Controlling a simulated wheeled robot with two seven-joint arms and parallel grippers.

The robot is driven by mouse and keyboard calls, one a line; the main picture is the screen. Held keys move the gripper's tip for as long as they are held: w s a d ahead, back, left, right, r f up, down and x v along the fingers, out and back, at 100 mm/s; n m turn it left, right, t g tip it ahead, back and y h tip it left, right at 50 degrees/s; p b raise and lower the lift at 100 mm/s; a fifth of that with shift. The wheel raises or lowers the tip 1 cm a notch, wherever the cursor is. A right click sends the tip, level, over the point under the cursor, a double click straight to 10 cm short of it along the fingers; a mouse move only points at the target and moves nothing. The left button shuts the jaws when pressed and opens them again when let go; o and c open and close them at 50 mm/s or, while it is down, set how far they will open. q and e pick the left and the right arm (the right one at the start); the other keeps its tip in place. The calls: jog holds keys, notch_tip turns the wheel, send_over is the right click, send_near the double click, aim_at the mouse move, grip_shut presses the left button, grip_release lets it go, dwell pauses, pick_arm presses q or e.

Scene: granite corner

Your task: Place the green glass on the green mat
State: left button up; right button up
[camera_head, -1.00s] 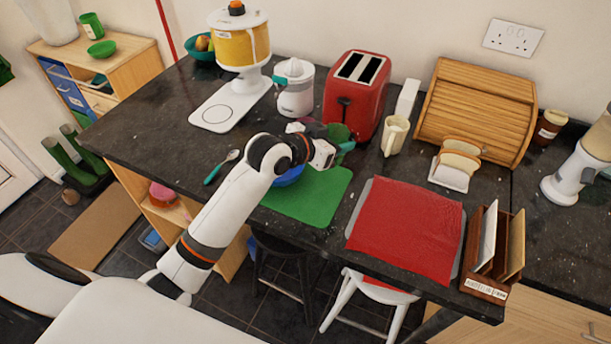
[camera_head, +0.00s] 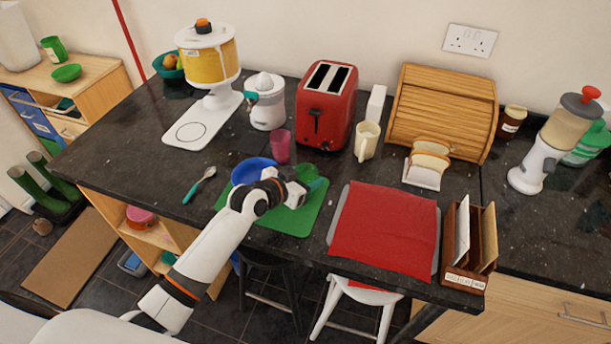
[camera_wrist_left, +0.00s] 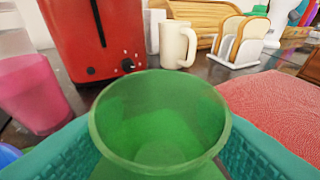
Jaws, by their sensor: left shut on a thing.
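My left gripper (camera_head: 312,184) is shut on the green glass (camera_wrist_left: 160,122). In the left wrist view the glass is upright, with its open rim towards the camera and a teal finger on each side. In the head view the glass is mostly hidden by my gripper. The green mat (camera_head: 296,219) lies on the dark worktop, and my gripper is over its right back part. I cannot tell whether the glass touches the mat. My right gripper is not in view.
A blue bowl (camera_head: 252,168) sits on the mat's left part. A pink glass (camera_head: 281,146) stands behind the mat, and it also shows in the left wrist view (camera_wrist_left: 32,92). A red toaster (camera_head: 326,110) and cream mug (camera_head: 367,141) stand behind. A red cloth (camera_head: 384,230) lies to the right.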

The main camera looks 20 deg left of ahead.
pick_arm(q)
jog(key=shift+f, duration=0.1)
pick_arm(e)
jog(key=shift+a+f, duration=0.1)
pick_arm(q)
jog(key=o, duration=1)
jog(key=shift+r, duration=0.2)
jog(key=shift+s+a, duration=0.15)
jog(key=shift+s, duration=0.05)
jog(key=b+v, duration=0.1)
jog(key=v, duration=1)
jog(key=shift+s+a+r+b, duration=0.1)
jog(key=shift+s+b, duration=0.15)
jog(key=shift+b, duration=0.05)
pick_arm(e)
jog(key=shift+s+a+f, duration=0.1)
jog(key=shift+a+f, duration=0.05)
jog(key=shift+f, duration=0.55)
